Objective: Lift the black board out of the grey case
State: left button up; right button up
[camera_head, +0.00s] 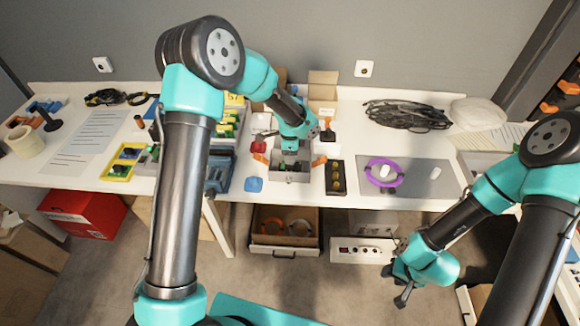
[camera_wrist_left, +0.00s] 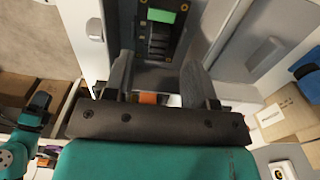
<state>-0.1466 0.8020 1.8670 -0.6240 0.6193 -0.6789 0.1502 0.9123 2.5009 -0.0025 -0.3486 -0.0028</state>
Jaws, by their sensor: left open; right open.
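The grey case (camera_head: 291,178) stands near the front edge of the white table, and its grey wall shows in the left wrist view (camera_wrist_left: 205,28). The black board (camera_wrist_left: 155,48), with a green block on it, lies inside the case. In the head view my arm hides most of it. My left gripper (camera_head: 290,152) is over the case, pointing down. In the left wrist view its two fingers (camera_wrist_left: 158,82) are apart, one toward each side of the board, with nothing held. Whether they touch it I cannot tell. My right gripper (camera_head: 398,285) is open and empty, low in front of the table.
A black tray with yellow round pieces (camera_head: 336,178) stands just right of the case. A blue piece (camera_head: 253,184) lies to its left. A purple ring (camera_head: 383,172) lies on a grey mat (camera_head: 418,180) farther right. An open drawer (camera_head: 285,230) is below the table.

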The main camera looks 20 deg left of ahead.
pick_arm(q)
notch_tip(320, 180, down, 4)
jog(key=shift+s, duration=0.15)
jog(key=shift+c, duration=0.2)
grip_shut()
dwell(0.5)
